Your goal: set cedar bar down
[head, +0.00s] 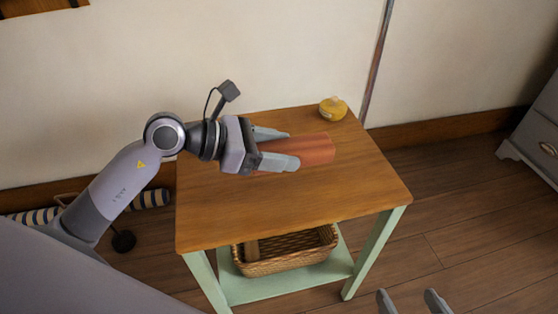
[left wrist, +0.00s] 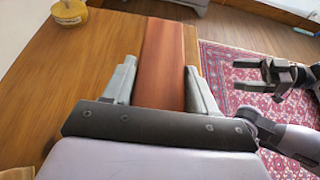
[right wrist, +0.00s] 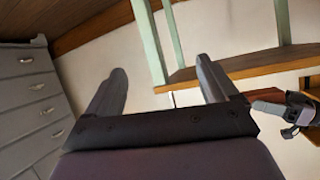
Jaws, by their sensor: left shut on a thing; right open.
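The cedar bar (head: 317,149) is a reddish-brown block. My left gripper (head: 285,149) is shut on it over the wooden tabletop (head: 230,215). In the left wrist view the bar (left wrist: 162,65) lies lengthwise between the two fingers (left wrist: 160,85) and extends away past them. I cannot tell whether its underside touches the tabletop. My right gripper (head: 412,300) is open and empty, low to the right of the table's front. Its two spread fingers show in the right wrist view (right wrist: 158,85).
A round yellow object (head: 333,108) sits at the table's back right corner. A wicker basket (head: 285,250) stands on the green lower shelf (head: 262,290). A grey dresser (head: 535,130) is at the right. A patterned red rug (left wrist: 250,85) lies on the floor. The front tabletop is clear.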

